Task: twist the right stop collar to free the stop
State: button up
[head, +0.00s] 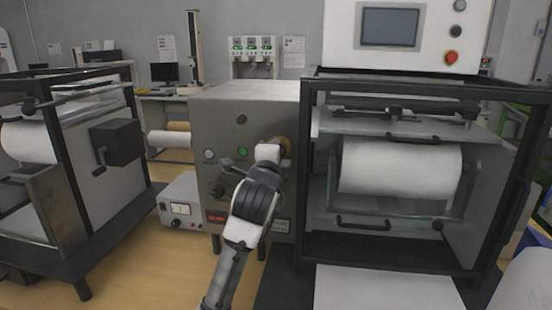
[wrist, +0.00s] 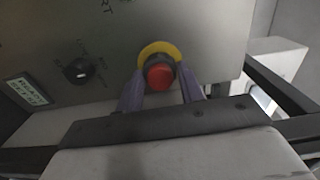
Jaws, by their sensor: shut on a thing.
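A red stop button (wrist: 159,76) with a yellow collar (wrist: 160,49) behind it sits on a grey panel in the wrist view. In the head view the yellow collar (head: 285,143) shows at the right of the grey control box (head: 218,118), partly hidden by my gripper (head: 272,150). My gripper's two fingers (wrist: 160,82) stand on either side of the red button, closed on it. The yellow collar's lower part is hidden behind the button and fingers. Another red button (head: 450,57) is on the white display panel at the upper right.
A black knob (wrist: 78,71) is left of the button on the same panel. A green button (head: 243,152) is on the control box. A black-framed machine with a white roll (head: 400,168) stands close on the right. A small meter box (head: 183,208) stands at left.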

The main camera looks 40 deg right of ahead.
jog(key=shift+m, duration=0.8)
